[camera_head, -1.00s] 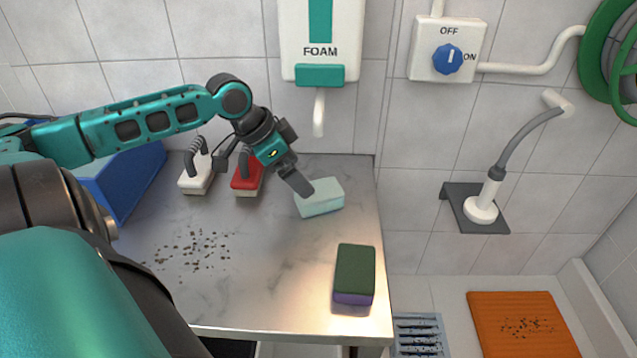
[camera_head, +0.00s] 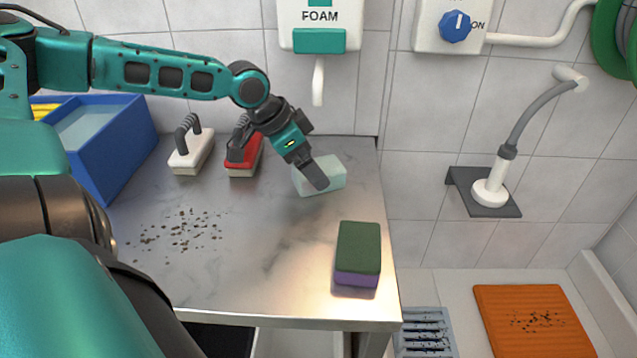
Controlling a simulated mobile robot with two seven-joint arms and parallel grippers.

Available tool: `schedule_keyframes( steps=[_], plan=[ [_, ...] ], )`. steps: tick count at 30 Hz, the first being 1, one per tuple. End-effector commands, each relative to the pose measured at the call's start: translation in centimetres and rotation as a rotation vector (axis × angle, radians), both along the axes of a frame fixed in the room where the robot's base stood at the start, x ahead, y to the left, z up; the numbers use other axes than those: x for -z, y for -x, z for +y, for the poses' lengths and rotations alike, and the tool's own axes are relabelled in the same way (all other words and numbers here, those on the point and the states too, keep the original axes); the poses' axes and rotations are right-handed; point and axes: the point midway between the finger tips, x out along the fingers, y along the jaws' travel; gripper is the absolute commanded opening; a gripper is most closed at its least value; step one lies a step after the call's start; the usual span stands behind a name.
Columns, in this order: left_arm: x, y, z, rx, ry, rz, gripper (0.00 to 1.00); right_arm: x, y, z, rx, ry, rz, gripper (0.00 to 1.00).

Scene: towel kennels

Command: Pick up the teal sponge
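The teal sponge (camera_head: 334,172) is a pale teal block lying on the grey marbled counter, toward the back right below the foam dispenser. My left gripper (camera_head: 317,181) reaches it from the upper left. A dark finger lies across the front left part of the sponge and hides some of it. Only one finger shows clearly, so I cannot tell whether the gripper is open or shut on the sponge. The sponge appears to rest on the counter. My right gripper is not in view.
A green and purple sponge (camera_head: 358,252) lies nearer the counter's front right. A white brush (camera_head: 190,158), a red brush (camera_head: 243,160) and a blue bin (camera_head: 118,150) stand to the left. Dark crumbs (camera_head: 180,232) are scattered on the counter. The foam dispenser (camera_head: 319,40) hangs above.

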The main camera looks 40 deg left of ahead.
Motion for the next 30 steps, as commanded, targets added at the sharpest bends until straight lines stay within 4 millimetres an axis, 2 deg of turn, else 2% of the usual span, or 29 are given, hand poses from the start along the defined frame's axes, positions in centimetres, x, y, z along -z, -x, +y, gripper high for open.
schedule_keyframes(
  steps=[1,6,17,30],
  plan=[
    [0.9,-0.2,-0.2,0.003,-0.003,0.005,0.99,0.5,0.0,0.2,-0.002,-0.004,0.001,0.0],
    [1.9,-0.8,-0.5,0.001,-0.002,0.003,0.99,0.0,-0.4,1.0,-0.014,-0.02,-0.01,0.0],
    [2.0,-1.1,-0.6,0.0,0.0,-0.001,0.99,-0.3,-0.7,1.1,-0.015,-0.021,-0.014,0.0],
    [2.1,-1.1,-0.6,0.0,0.0,-0.001,0.58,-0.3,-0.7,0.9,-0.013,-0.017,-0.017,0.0]
  ],
)
